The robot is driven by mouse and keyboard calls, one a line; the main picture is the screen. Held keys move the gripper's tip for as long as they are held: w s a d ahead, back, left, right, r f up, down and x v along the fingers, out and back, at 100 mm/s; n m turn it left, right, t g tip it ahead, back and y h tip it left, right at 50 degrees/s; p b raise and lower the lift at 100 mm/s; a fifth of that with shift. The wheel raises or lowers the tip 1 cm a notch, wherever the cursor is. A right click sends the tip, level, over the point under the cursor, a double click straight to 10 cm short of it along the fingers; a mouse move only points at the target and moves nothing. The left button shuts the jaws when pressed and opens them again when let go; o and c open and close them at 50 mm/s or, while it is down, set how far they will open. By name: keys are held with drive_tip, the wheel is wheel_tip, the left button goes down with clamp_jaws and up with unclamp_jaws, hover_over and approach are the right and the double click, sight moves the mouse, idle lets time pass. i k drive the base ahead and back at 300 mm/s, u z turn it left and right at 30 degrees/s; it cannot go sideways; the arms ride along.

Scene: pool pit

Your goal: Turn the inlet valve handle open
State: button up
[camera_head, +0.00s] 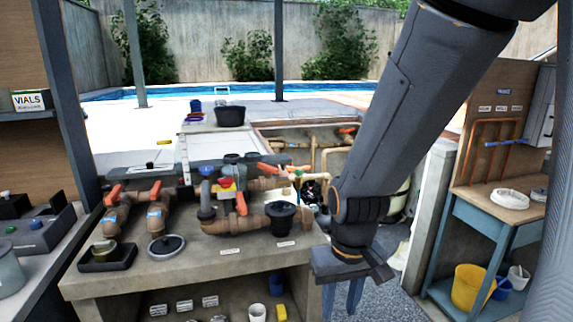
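Several valves with orange-red lever handles sit on pipework on the concrete bench. One handle (113,195) and another handle (155,190) top the two brown pipes at the left. A longer orange-red handle (272,170) lies at a slant over the pipes behind the black-lidded pot. The labels are too small to read, so I cannot tell which is the inlet valve handle. My gripper (342,298) hangs at the bench's right front corner, pointing down, with its fingers apart and nothing seen between them. It is apart from all these handles. My arm hides part of the background.
A pit with pipes (312,150) lies behind. A blue workbench (490,215) with a yellow bucket (470,287) stands right. Gravel floor lies between.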

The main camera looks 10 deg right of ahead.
sight(267, 170)
drive_tip(key=z, duration=0.45)
drive_tip(key=k, duration=0.55)
drive_tip(key=z, duration=0.7)
drive_tip(key=i, duration=0.7)
drive_tip(key=u, duration=0.7)
drive_tip(key=i, duration=0.5)
drive_tip(key=u, duration=0.55)
